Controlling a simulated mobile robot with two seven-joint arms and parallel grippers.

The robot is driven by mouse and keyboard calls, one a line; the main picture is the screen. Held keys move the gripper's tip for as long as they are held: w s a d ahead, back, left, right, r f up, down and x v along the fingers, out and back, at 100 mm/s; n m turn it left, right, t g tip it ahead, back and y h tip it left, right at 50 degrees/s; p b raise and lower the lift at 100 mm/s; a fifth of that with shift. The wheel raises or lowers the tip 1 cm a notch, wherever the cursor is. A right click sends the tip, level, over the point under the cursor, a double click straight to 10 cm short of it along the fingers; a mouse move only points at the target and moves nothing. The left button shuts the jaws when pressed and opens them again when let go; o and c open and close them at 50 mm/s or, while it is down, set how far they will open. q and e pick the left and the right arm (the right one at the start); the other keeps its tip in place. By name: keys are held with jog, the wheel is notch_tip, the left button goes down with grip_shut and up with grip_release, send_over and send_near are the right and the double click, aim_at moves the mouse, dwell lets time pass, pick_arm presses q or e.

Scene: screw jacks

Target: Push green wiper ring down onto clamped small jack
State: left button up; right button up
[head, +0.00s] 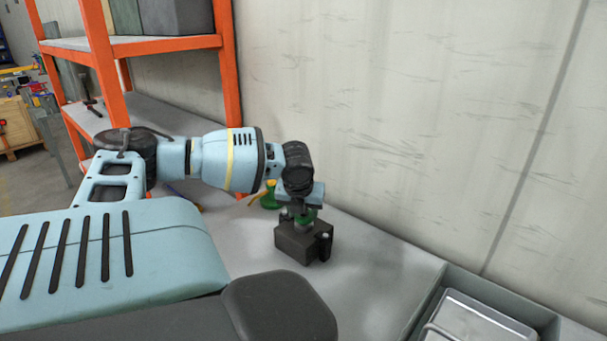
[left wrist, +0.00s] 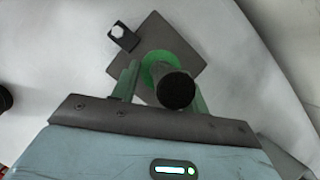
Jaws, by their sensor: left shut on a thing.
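The dark clamp block (head: 298,244) sits on the grey bench in the head view; in the left wrist view it is a dark square (left wrist: 186,45) with a small lug (left wrist: 118,31) at its upper left. The small jack stands upright in it, its round black top (left wrist: 176,91) toward the wrist camera. The green wiper ring (left wrist: 158,63) is around the jack below that top; a bit of green also shows above the block in the head view (head: 306,216). My left gripper (head: 303,206) points down over the block, shut on the ring between its fingers (left wrist: 163,80). How far the ring sits is hidden.
Another green thing (head: 268,198) stands behind on the bench (head: 350,270), beside a yellow-orange item (head: 256,196). An orange shelf rack (head: 106,75) is at left, the wall at back. A grey tray (head: 485,322) is at lower right; the bench between is clear.

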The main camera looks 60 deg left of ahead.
pick_arm(q)
jog(key=shift+f, duration=0.75)
pick_arm(e)
jog(key=shift+s+a+f, duration=0.15)
jog(key=shift+s+f, duration=0.05)
jog(key=shift+f, duration=0.05)
pick_arm(q)
jog(key=o, duration=1.1)
jog(key=p+v, duration=0.2)
jog(key=v, duration=0.5)
jog(key=shift+s+d+r, duration=0.1)
jog(key=shift+d+r, duration=0.05)
jog(key=shift+r, duration=0.2)
pick_arm(e)
jog(key=shift+t, duration=0.5)
jog(key=w+r, duration=0.1)
jog(key=r, duration=0.1)
jog(key=w+r, duration=0.2)
jog(key=shift+w+r, duration=0.15)
jog(key=shift+w, duration=0.1)
jog(key=shift+d, duration=0.3)
